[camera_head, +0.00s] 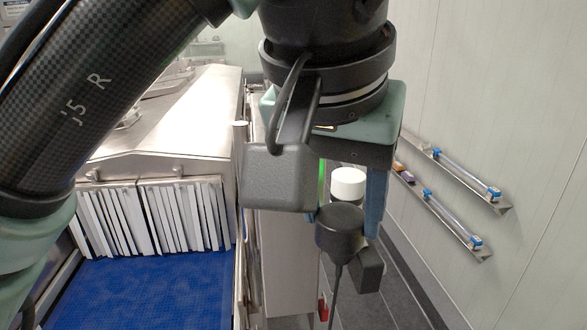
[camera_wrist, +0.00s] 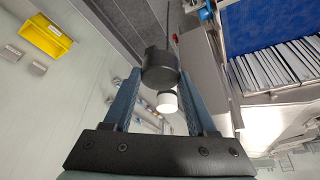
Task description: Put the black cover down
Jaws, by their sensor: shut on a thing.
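My gripper (camera_head: 343,228) is shut on the black cover (camera_head: 340,220), a short dark cylinder with a thin dark rod or cable running down from it. In the wrist view the black cover (camera_wrist: 160,66) sits between the two blue fingertips of my gripper (camera_wrist: 160,78). A white round piece (camera_head: 348,182) shows between the fingers, nearer the palm; it also shows in the wrist view (camera_wrist: 167,101). I cannot tell whether it is joined to the cover. The cover is in the air, right of the conveyor. One finger is mostly hidden in the head view.
The blue conveyor belt (camera_head: 140,290) runs into a steel tunnel (camera_head: 185,130) with a white strip curtain (camera_head: 155,218). Wall shelves (camera_head: 455,225) with clear tubes are at right. Dark floor (camera_head: 395,300) is below. The wrist view shows a yellow bin (camera_wrist: 46,36) on the wall.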

